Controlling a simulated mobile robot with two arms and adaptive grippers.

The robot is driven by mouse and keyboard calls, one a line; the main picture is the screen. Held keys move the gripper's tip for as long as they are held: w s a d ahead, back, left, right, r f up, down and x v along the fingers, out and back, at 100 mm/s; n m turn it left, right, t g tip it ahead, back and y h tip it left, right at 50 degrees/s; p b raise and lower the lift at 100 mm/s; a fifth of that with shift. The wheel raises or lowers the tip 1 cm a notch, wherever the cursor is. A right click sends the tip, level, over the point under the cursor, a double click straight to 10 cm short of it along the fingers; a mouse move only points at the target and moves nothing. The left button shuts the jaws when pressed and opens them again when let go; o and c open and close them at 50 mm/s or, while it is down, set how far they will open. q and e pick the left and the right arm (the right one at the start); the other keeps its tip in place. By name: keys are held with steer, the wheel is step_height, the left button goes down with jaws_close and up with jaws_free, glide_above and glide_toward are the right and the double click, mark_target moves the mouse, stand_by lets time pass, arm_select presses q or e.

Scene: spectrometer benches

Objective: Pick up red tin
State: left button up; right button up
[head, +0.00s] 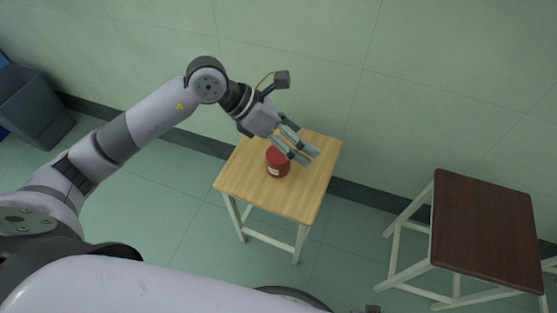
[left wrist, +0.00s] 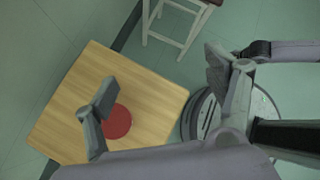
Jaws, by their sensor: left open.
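The red tin (head: 276,164) stands upright on a light wooden stool (head: 240,180) in the head view, with a pale label on its side. In the left wrist view its round red top (left wrist: 118,123) shows, partly covered by one finger. My left gripper (head: 302,154) is open and empty, just above and to the right of the tin in the head view. In the left wrist view its fingers (left wrist: 162,88) are wide apart, one over the tin's near edge and the other past the stool's edge. My right gripper cannot be made out.
A dark brown-topped stool (head: 485,232) with pale legs stands at the right. A grey bin (head: 35,110) stands at the far left. A green wall (head: 330,60) rises close behind the wooden stool. The rest of the wooden top is clear.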

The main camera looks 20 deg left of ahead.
mark_target(278, 153)
arm_select(q)
steer(key=w+a+f+y, duration=0.25)
steer(key=a+y, duration=0.25)
steer(key=a, duration=0.5)
steer(key=x, duration=0.7)
steer(key=b+x, duration=0.1)
steer(key=x, duration=0.3)
steer(key=shift+a+f, duration=0.25)
steer(key=shift+b+x, duration=0.4)
steer(key=shift+x, duration=2.55)
steer(key=shift+s+a, duration=0.1)
steer(key=shift+s, duration=0.05)
arm_select(e)
steer(key=w+r, duration=0.2)
steer(key=r, duration=0.1)
steer(key=w+r, duration=0.1)
steer(key=r, duration=0.1)
steer(key=shift+w+a, duration=0.1)
steer(key=shift+a, duration=0.15)
arm_select(q)
steer(key=shift+c, duration=0.4)
steer(key=c, duration=1.2)
steer(key=shift+c, duration=0.4)
arm_select(e)
steer(key=shift+f, duration=0.1)
arm_select(q)
steer(key=shift+r, duration=0.1)
